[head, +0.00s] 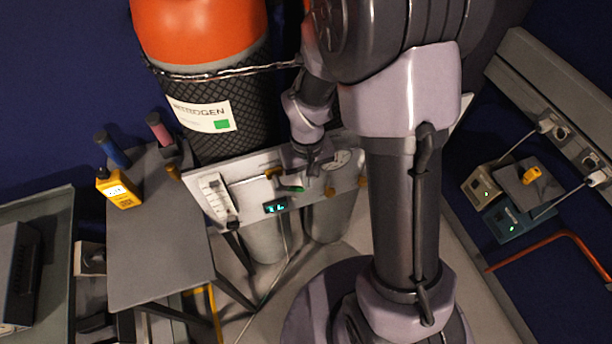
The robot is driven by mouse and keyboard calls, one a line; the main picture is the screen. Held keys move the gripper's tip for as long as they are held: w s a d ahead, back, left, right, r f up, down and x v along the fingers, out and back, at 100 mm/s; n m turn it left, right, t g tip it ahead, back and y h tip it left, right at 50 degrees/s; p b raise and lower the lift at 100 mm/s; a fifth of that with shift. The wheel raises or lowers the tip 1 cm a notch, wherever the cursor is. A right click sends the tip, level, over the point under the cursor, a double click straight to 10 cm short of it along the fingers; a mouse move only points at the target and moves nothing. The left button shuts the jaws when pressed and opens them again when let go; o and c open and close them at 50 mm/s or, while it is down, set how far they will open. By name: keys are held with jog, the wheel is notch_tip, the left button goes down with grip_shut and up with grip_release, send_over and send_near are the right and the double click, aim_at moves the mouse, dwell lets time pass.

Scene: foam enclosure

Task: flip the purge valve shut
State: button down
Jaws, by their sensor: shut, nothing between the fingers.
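A pale upright panel (247,199) stands in front of the nitrogen cylinder and carries the valve fittings. A green lever (291,188) sits near its middle, beside a yellow fitting (273,172); I cannot read a label that tells which is the purge valve, or the lever's exact setting. My gripper (311,172) is at the panel, just above and right of the green lever. It is shut with nothing held. Its fingertips are small and dark here, and I cannot tell whether they touch the lever.
The orange-topped nitrogen cylinder (200,85) is chained behind the panel. A flowmeter (216,196), a lit display (275,207) and a round gauge (341,160) are on the panel. A grey table (160,255) with a yellow meter (120,190) stands left. Cabled boxes (507,221) lie right.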

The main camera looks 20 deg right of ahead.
jog(key=shift+a+f+b, duration=0.2)
jog(key=shift+f+b, duration=0.3)
jog(key=shift+f, duration=0.45)
